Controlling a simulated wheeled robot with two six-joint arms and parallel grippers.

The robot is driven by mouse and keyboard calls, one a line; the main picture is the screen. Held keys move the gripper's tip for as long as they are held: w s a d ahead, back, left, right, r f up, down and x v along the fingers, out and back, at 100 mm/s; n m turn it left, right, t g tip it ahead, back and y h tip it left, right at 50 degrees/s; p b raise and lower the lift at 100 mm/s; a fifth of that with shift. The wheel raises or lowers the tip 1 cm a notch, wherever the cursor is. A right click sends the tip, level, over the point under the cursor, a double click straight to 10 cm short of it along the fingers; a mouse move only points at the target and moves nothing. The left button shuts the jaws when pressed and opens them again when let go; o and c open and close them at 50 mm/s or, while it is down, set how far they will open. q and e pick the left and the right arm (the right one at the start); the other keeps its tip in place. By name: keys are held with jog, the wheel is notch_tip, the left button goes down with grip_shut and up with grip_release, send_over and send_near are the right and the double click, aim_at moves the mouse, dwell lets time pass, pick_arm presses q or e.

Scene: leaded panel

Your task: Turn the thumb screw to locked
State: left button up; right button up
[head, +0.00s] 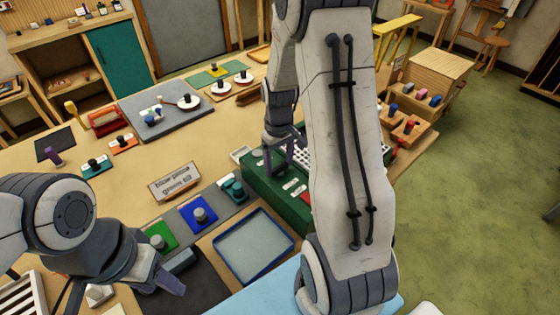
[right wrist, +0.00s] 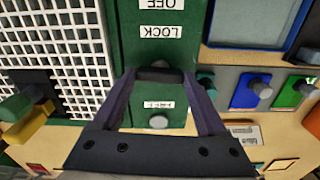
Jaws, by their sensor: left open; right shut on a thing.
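The green box (head: 262,192) stands right of centre in the head view, and its green face (right wrist: 135,20) fills the middle of the right wrist view. My right gripper (right wrist: 160,80) is shut on a dark knob, which I take for the thumb screw (right wrist: 158,74); the fingers hide its sides. The thumb screw sits between a LOCK label (right wrist: 162,32) and a FREE label (right wrist: 160,105), both upside down in the wrist view. Which way its pointer faces cannot be told. My left gripper (head: 158,275) is open and empty, low at the left in the head view.
A grey knob (right wrist: 158,121) sits on the box below the FREE label. A white grid (right wrist: 60,45) adjoins the box. A blue-rimmed tray (head: 252,246), a blue plate with a knob (head: 200,215) and a sign (head: 174,181) lie nearby.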

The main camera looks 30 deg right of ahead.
aim_at(279, 166)
jog(key=shift+w+r+n, duration=0.1)
jog(key=shift+w+n, duration=0.05)
jog(key=shift+n, duration=0.35)
jog(key=o, duration=1.3)
notch_tip(279, 166, up, 10)
jog(key=b, duration=0.1)
jog(key=shift+r+b, duration=0.2)
jog(key=shift+b, duration=0.1)
